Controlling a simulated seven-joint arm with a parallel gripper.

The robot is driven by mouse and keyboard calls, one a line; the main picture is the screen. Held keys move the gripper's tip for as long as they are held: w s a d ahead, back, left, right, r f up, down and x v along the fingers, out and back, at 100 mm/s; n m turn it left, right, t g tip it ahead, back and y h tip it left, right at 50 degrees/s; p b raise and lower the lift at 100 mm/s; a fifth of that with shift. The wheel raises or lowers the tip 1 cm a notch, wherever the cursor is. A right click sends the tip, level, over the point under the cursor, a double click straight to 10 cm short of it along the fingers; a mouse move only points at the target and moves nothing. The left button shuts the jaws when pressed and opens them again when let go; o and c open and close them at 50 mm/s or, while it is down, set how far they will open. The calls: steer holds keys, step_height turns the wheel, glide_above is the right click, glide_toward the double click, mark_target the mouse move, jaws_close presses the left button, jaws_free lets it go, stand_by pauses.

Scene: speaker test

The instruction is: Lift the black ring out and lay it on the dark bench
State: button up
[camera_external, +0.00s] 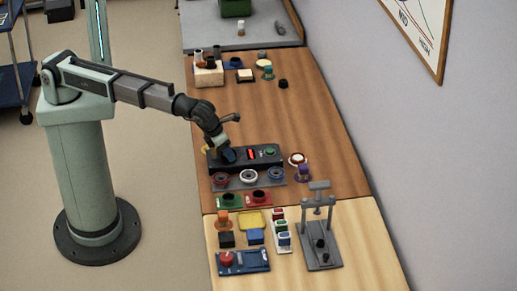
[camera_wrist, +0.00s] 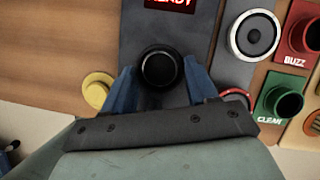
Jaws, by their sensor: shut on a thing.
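A round black ring (camera_wrist: 160,68) sits between the blue fingers of my gripper (camera_wrist: 162,77) in the wrist view. The fingers are shut on its two sides. It is over the dark tester box (camera_wrist: 200,20), below the red READY display. I cannot tell whether the ring still sits in the box or is just above it. In the external view my gripper (camera_external: 228,155) is low at the left end of the tester box (camera_external: 209,165) and hides the ring. The dark bench (camera_external: 290,115) is the brown wooden top under the box.
A grey press (camera_external: 318,235) stands on the pale bench (camera_external: 365,265). The brown top behind the box is largely clear.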

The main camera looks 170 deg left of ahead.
steer(key=shift+r, duration=0.15)
steer(key=shift+c, duration=0.3)
step_height(320, 180, up, 4)
steer(key=shift+f, duration=0.2)
steer(key=s, duration=1.7)
steer(key=w+a, duration=0.1)
steer(key=w, duration=0.5)
steer(key=w+a+m, duration=0.1)
steer(key=w, duration=0.6)
steer(key=w+a+m, duration=0.1)
steer(key=w+a, duration=0.1)
steer(key=w, duration=0.5)
steer(key=shift+w+r+t, duration=0.15)
steer(key=shift+r+t, duration=0.15)
steer(key=shift+t, duration=0.1)
steer(key=w+a+r, duration=0.1)
steer(key=w+a, duration=0.6)
steer(key=w, duration=0.4)
steer(key=n, duration=0.1)
glide_above(288, 196)
steer(key=w+d, duration=0.1)
steer(key=shift+s+d+r+n+g, duration=0.2)
steer(key=shift+d+r+n+g, duration=0.1)
steer(key=shift+r+n+g, duration=0.15)
steer(key=shift+f, duration=5.05)
